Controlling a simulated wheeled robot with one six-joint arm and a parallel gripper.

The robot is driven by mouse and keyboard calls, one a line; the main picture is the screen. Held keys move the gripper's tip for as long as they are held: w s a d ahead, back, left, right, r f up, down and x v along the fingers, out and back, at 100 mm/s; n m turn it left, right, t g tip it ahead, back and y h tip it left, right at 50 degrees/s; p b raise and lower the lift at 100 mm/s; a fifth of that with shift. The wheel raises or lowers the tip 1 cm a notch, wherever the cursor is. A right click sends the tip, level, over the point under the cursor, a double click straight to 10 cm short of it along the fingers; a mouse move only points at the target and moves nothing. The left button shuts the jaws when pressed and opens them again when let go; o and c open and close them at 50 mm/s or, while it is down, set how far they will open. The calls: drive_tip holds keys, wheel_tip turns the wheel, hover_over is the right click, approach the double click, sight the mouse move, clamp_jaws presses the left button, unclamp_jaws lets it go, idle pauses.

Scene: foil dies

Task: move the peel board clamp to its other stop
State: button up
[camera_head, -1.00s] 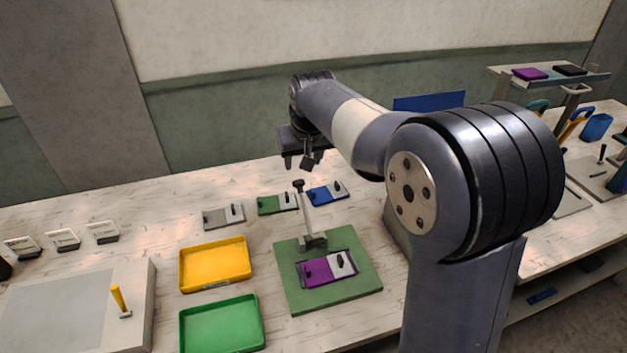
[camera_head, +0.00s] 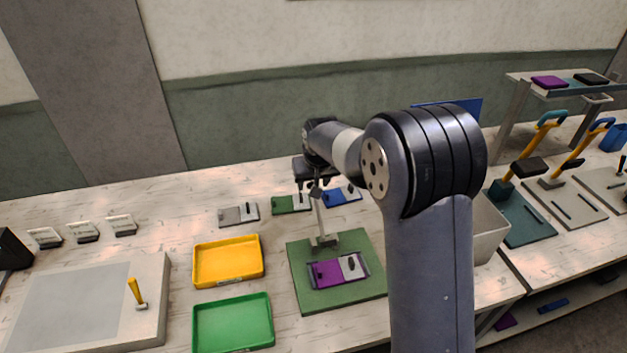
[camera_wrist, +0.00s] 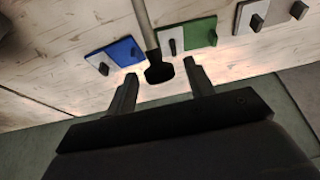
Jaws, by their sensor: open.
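The green peel board (camera_head: 300,262) lies on the table, with a purple and grey die plate (camera_head: 326,273) on it. The clamp (camera_head: 320,218) rises from the board's back edge as a grey lever that leans back, away from the plate. Its dark knob (camera_wrist: 159,72) shows in the wrist view between my fingertips. My gripper (camera_head: 313,186) is open at the lever's top; in the wrist view its two fingers (camera_wrist: 158,82) stand on either side of the knob, apart from it.
Grey, green (camera_head: 285,204) and blue (camera_head: 338,197) plates lie behind the board. A yellow tray (camera_head: 228,281) and a green tray (camera_head: 233,345) stand to its left. A pale bin (camera_head: 488,236) and tool stations stand at right.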

clamp_jaws()
idle(0.5)
